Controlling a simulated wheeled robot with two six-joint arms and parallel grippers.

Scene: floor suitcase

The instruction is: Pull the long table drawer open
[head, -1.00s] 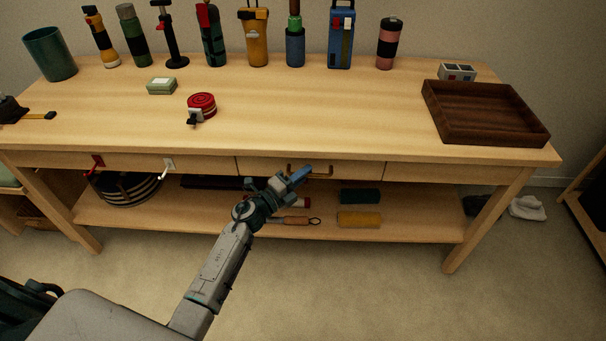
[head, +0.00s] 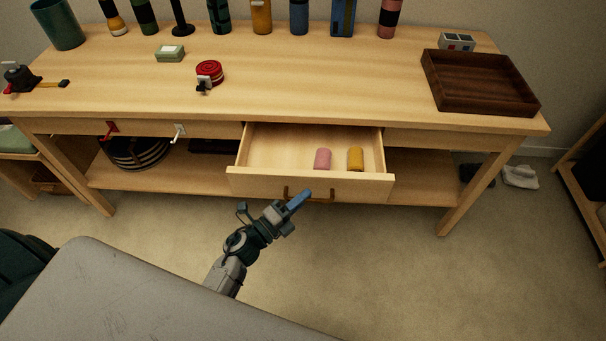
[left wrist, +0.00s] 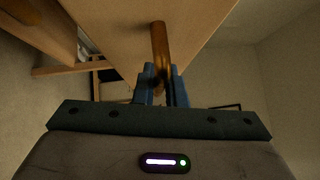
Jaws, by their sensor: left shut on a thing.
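The long table drawer (head: 262,182) stands pulled out from the middle of the wooden table (head: 300,92). A pink piece (head: 322,159) and a yellow piece (head: 355,158) lie inside it. The drawer's bronze handle (head: 318,198) is on its front, partly covered by my left gripper. My left gripper (head: 299,200) is at the handle. In the left wrist view the blue fingers of my left gripper (left wrist: 161,88) are shut on the handle bar (left wrist: 159,50). My right gripper is not in view.
A dark wooden tray (head: 480,85), a red tape roll (head: 209,72) and a green box (head: 170,53) stand on the tabletop. Several bottles and tools line the back. The lower shelf (head: 420,180) is under the drawer.

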